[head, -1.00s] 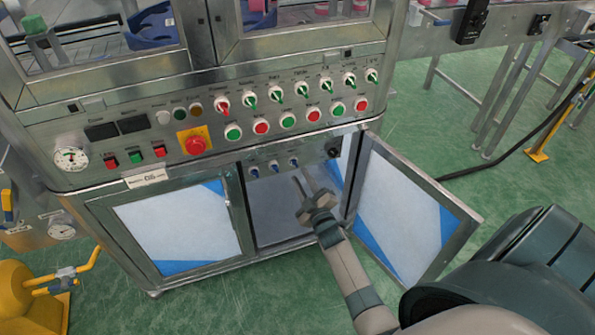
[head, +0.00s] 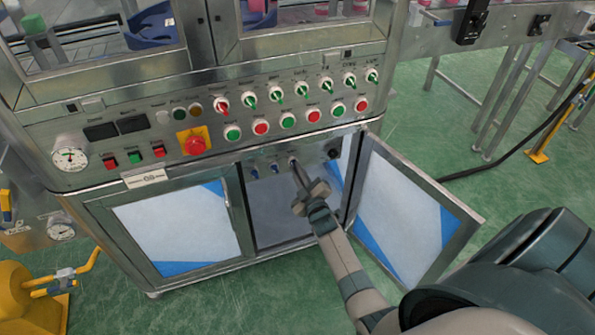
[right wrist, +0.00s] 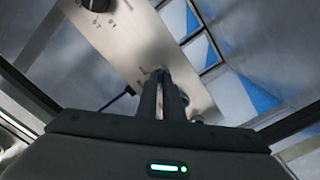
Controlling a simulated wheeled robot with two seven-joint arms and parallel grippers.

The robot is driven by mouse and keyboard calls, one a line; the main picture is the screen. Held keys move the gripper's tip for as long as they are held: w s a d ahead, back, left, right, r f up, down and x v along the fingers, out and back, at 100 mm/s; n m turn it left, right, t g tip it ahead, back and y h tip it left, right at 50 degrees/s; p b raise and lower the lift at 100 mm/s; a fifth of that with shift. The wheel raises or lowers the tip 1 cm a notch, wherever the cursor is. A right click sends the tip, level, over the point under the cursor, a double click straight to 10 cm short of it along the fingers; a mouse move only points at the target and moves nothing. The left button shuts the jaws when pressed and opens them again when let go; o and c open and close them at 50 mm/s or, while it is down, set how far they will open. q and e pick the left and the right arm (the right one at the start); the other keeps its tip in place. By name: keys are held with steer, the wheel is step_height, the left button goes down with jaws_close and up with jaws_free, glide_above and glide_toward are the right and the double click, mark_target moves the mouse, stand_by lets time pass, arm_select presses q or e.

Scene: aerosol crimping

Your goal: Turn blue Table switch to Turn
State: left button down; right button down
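Small blue switches sit in a row on the panel below the main buttons: a left one (head: 254,171), a middle one (head: 274,168), and a right one whose place is covered by my right gripper (head: 294,163). In the right wrist view the two fingers (right wrist: 165,82) are close together with their tips at the panel, and they appear shut on the right blue switch, which they mostly hide. Another blue switch (right wrist: 196,120) shows beside the fingers. The labels are too small to read, so I cannot tell the switch's setting. My left gripper is not in view.
The right cabinet door (head: 410,215) stands open beside my right arm. The left door (head: 175,230) is shut. A black knob (head: 333,152) is right of the blue switches; it also shows in the right wrist view (right wrist: 100,4). Green and red buttons and a red emergency stop (head: 195,143) are above.

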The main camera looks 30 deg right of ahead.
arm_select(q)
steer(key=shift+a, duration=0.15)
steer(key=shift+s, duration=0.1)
arm_select(e)
steer(key=shift+m, duration=0.4)
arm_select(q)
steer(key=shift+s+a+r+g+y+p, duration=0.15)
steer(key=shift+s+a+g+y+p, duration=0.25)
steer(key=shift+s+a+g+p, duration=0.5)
arm_select(e)
steer(key=shift+f+m, duration=0.1)
steer(key=shift+m, duration=8.4)
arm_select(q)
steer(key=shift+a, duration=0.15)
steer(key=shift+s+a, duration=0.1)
arm_select(e)
steer(key=c, duration=1.9)
jaws_free()
steer(key=shift+s, duration=0.1)
